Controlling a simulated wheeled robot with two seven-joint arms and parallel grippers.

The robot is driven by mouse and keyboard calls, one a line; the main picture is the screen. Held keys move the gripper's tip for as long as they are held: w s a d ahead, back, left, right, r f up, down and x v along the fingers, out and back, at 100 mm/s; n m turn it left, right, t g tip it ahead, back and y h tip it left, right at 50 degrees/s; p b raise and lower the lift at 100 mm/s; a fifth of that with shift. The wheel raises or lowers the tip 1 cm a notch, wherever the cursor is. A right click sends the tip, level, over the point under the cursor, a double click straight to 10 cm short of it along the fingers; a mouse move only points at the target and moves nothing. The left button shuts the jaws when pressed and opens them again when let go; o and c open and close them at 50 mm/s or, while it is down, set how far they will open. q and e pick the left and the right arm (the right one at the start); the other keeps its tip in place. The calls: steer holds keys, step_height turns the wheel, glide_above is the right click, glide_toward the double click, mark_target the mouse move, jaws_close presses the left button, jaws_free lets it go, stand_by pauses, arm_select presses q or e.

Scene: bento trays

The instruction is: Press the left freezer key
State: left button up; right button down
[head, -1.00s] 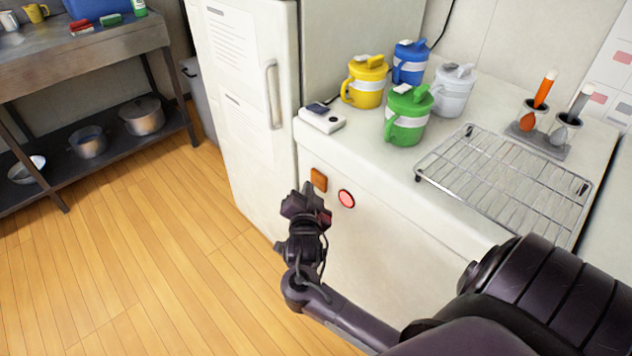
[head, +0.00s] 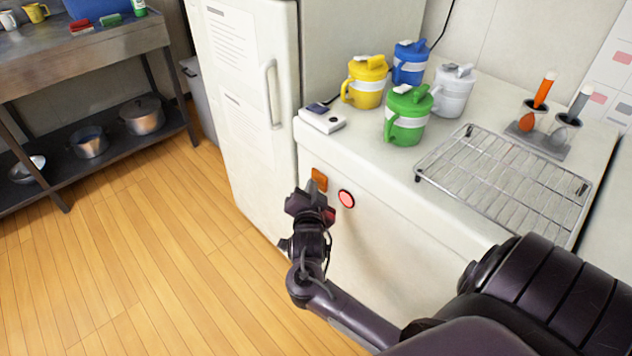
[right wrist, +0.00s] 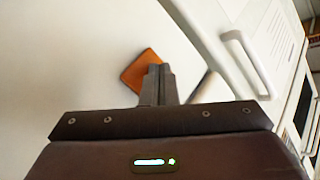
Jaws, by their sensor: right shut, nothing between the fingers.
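On the front of the white freezer chest (head: 385,240) are two keys: an orange square key (head: 320,179) on the left and a round, red-lit key (head: 346,199) on the right. In the right wrist view the orange key (right wrist: 141,71) is partly covered by my fingertips. My right gripper (head: 313,190) is shut and empty. It is just in front of and below the orange key; I cannot tell whether it touches. My left gripper is not in view.
A white fridge (head: 245,110) with a handle stands left of the chest. On the chest top are yellow, blue, white and green mugs (head: 408,115), a small white device (head: 322,119) and a wire rack (head: 505,180). A shelf table (head: 80,60) stands at the far left. The wooden floor is clear.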

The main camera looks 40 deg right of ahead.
steer(key=shift+d, duration=0.15)
steer(key=shift+a, duration=0.7)
steer(key=shift+s+a+p, duration=0.15)
steer(key=shift+a+p, duration=0.15)
steer(key=shift+a, duration=1.2)
steer(key=shift+s+a+p, duration=0.15)
steer(key=shift+a+p, duration=0.1)
steer(key=shift+a, duration=1.2)
